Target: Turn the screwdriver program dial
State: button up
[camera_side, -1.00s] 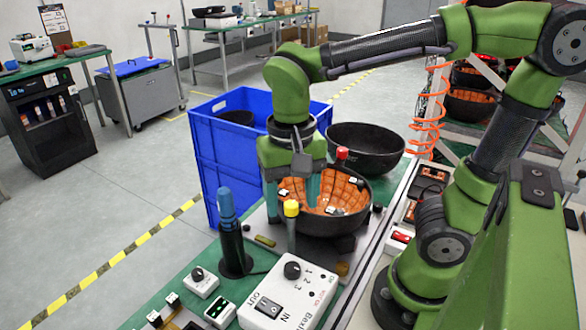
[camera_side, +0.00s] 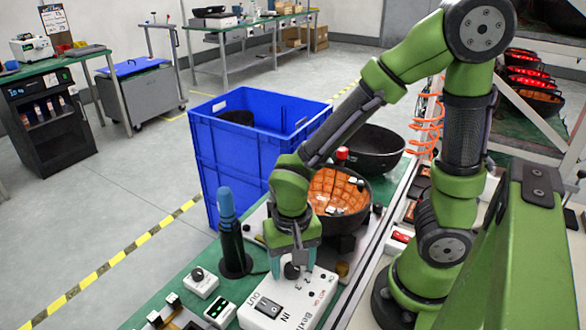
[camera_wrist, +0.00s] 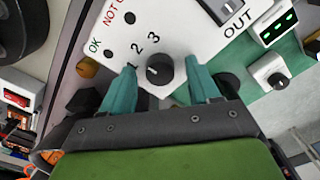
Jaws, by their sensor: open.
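The program dial (camera_wrist: 159,70) is a black round knob on a white control box (camera_side: 318,292), beside the printed numbers 1, 2 and 3. In the side view the dial (camera_side: 291,270) shows between my fingers. My gripper (camera_wrist: 163,77) is open, with one teal fingertip on each side of the dial. In the wrist view a gap shows between each finger and the knob. In the side view my gripper (camera_side: 292,268) points down over the box. A blue-topped screwdriver (camera_side: 228,218) stands upright in a black holder to the left.
A bowl with an orange padded inside (camera_side: 338,192) sits behind the box. A small white box with a knob (camera_side: 200,283) and a green-lit unit (camera_side: 220,312) lie to the left. A blue crate (camera_side: 232,165) and a black bowl (camera_side: 368,150) stand farther back.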

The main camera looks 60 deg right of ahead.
jog(key=c, duration=1)
jog(key=shift+c, duration=0.2)
jog(key=n, duration=0.3)
jog(key=shift+n, duration=2.4)
jog(key=o, duration=1)
jog(key=shift+o, duration=0.2)
